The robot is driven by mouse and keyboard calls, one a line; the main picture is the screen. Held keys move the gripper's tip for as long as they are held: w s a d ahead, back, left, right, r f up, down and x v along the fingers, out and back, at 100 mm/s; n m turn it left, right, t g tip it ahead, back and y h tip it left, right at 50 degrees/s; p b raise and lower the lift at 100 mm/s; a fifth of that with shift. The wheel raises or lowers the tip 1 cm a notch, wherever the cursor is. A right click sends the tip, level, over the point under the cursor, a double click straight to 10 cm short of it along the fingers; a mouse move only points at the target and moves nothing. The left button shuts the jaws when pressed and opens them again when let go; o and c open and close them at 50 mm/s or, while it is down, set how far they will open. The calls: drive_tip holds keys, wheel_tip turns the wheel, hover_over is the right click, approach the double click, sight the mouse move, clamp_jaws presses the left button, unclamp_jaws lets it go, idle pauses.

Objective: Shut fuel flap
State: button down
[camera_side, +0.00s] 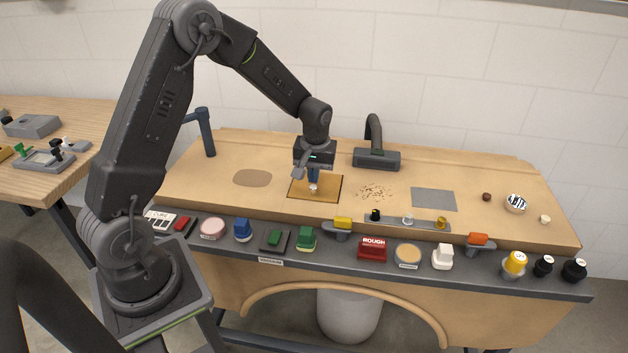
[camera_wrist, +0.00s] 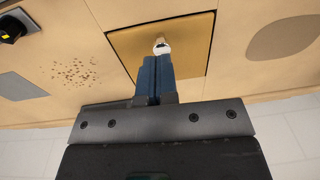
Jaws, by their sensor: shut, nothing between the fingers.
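A square tan panel (camera_side: 330,187) with a dark outline lies in the wooden worktop, left of its middle. It looks like the flap, though nothing in view labels it so. It looks nearly flat; I cannot tell whether it is fully flush. It fills the top middle of the wrist view (camera_wrist: 192,60), with dark edges at its sides. A small pale round knob (camera_wrist: 162,46) shows on it at my fingertips. My gripper (camera_side: 314,181) points down over the panel with its blue fingers together and nothing between them. The fingertips (camera_wrist: 156,58) are at the knob; contact is unclear.
A brown oval patch (camera_side: 253,178) lies left of the panel, and scattered crumbs (camera_side: 375,192) and a grey square (camera_side: 434,199) right of it. A dark spout fixture (camera_side: 375,157) stands behind. Several buttons and switches, including a red block (camera_side: 373,249), line the front ledge.

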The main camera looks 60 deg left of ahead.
drive_tip(key=s+d+r+m+t, duration=0.1)
drive_tip(key=s+d+r, duration=0.15)
drive_tip(key=r, duration=0.65)
drive_tip(key=s+d+r+m, duration=0.1)
drive_tip(key=s+d+r, duration=0.15)
drive_tip(key=r, duration=0.55)
drive_tip(key=s+d+r+m+t, duration=0.2)
drive_tip(key=s+d+m, duration=0.1)
drive_tip(key=s, duration=0.6)
drive_tip(key=s+d+r+m+t+h, duration=0.1)
drive_tip(key=s+d+r+m+t, duration=0.1)
drive_tip(key=s+d+m, duration=0.2)
drive_tip(key=s+d, duration=0.2)
drive_tip(key=s, duration=0.2)
drive_tip(key=shift+s+d, duration=0.15)
drive_tip(key=shift+s, duration=0.2)
